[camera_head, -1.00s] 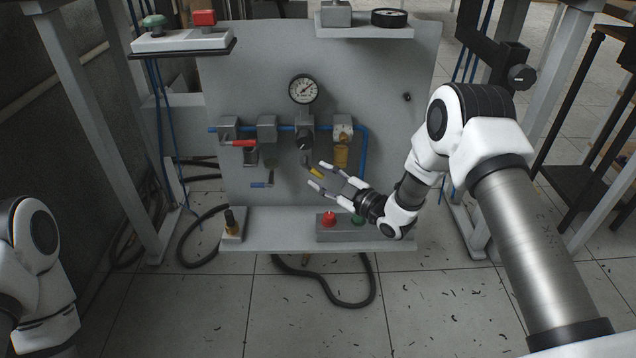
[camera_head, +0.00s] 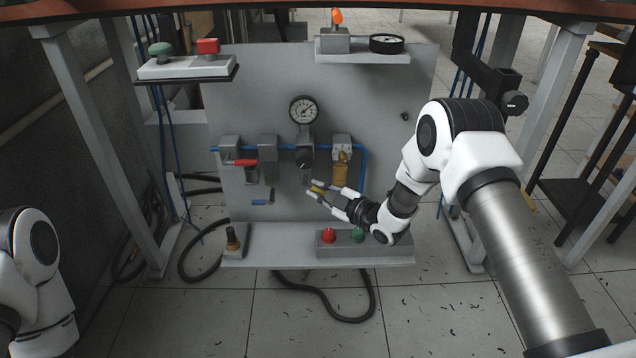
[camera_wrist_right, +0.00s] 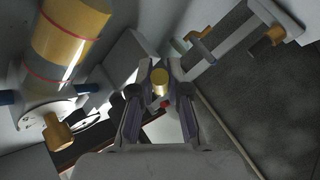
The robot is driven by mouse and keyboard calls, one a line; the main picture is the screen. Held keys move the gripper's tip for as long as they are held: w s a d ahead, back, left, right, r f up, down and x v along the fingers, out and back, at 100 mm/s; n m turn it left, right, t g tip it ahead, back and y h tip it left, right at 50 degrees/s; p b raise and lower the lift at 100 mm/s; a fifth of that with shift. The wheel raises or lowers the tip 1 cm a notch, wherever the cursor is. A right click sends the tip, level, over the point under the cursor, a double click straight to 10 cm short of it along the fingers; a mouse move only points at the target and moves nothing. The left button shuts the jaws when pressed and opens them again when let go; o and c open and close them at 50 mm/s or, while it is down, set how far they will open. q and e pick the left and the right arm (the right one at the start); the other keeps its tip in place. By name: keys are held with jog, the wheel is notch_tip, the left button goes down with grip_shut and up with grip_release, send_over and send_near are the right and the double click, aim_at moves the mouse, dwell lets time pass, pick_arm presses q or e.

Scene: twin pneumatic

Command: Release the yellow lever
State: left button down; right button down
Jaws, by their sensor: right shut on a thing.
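The yellow lever (camera_head: 317,187) is at the lower middle of the grey panel, below the regulator with the black knob. My right gripper (camera_head: 313,189) reaches it from the right and is shut on it, so only a small yellow part shows between the fingers. In the right wrist view the round yellow end (camera_wrist_right: 160,82) shows between the two fingers of the gripper (camera_wrist_right: 160,72). The lever's base is mostly hidden. My left arm shows at the lower left edge, but its gripper is out of view.
A red lever (camera_head: 240,162) and a blue lever (camera_head: 262,202) are to the left. A gauge (camera_head: 303,110) is above. A box with a red button (camera_head: 328,235) and a green button (camera_head: 358,235) sits on the shelf below my right gripper. A yellow-bowled filter (camera_head: 341,172) is close above right.

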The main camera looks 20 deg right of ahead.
jog(key=shift+r, duration=0.3)
jog(key=shift+f+g, duration=0.25)
jog(key=shift+g, duration=0.05)
jog(key=c, duration=1.1)
grip_release()
jog(key=shift+c, duration=0.2)
pick_arm(q)
jog(key=shift+r, duration=0.6)
pick_arm(e)
jog(key=v, duration=1.2)
jog(key=shift+s, duration=0.1)
